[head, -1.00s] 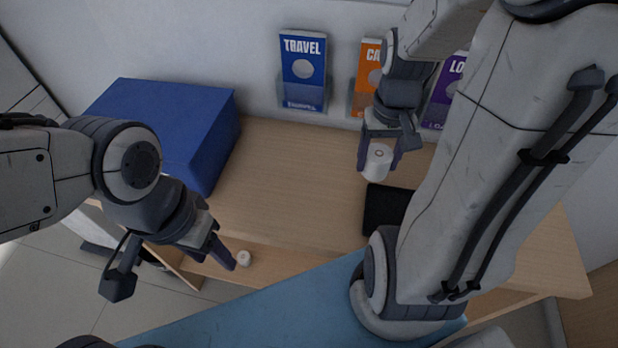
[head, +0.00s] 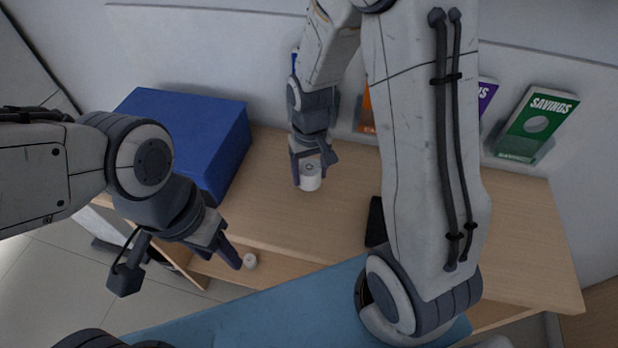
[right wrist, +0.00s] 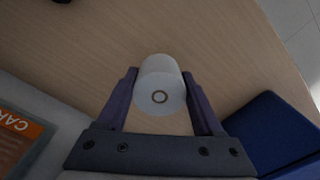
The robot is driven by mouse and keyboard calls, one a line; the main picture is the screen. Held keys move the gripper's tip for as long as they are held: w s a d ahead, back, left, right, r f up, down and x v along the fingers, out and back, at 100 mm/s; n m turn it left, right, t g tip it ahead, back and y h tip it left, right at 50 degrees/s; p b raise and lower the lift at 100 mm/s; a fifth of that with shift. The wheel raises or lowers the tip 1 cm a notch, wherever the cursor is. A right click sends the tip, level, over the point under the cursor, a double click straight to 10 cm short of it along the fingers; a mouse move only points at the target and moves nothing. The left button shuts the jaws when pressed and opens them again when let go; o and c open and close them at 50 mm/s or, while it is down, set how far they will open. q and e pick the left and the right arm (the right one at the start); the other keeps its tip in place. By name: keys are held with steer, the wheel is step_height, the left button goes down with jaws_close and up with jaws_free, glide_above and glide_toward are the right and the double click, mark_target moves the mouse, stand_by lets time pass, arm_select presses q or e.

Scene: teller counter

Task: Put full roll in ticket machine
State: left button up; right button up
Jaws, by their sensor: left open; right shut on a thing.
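A white paper roll (head: 310,183) is between the fingers of my right gripper (head: 312,168), which is shut on it above the counter. In the right wrist view the roll (right wrist: 160,88) shows its end with a small core ring. A smaller white roll (head: 250,261) is on the lower shelf, close beside the fingertips of my left gripper (head: 229,254), which is open. A big blue box (head: 185,130) stands at the back left of the counter, left of the held roll. I see no opening on it and cannot tell whether it is the ticket machine.
The wooden counter (head: 275,215) is bare between the blue box and a black flat object (head: 375,222), partly hidden by my right arm. Leaflet holders line the wall, including a green savings one (head: 537,125). An orange leaflet (right wrist: 20,140) shows in the right wrist view.

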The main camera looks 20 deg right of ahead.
mark_target(309, 183)
steer(key=shift+w+f+p, duration=0.1)
steer(key=shift+f+p, duration=0.45)
steer(key=shift+f, duration=1.55)
steer(key=shift+f, duration=0.15)
steer(key=o, duration=1.4)
steer(key=shift+o, duration=0.2)
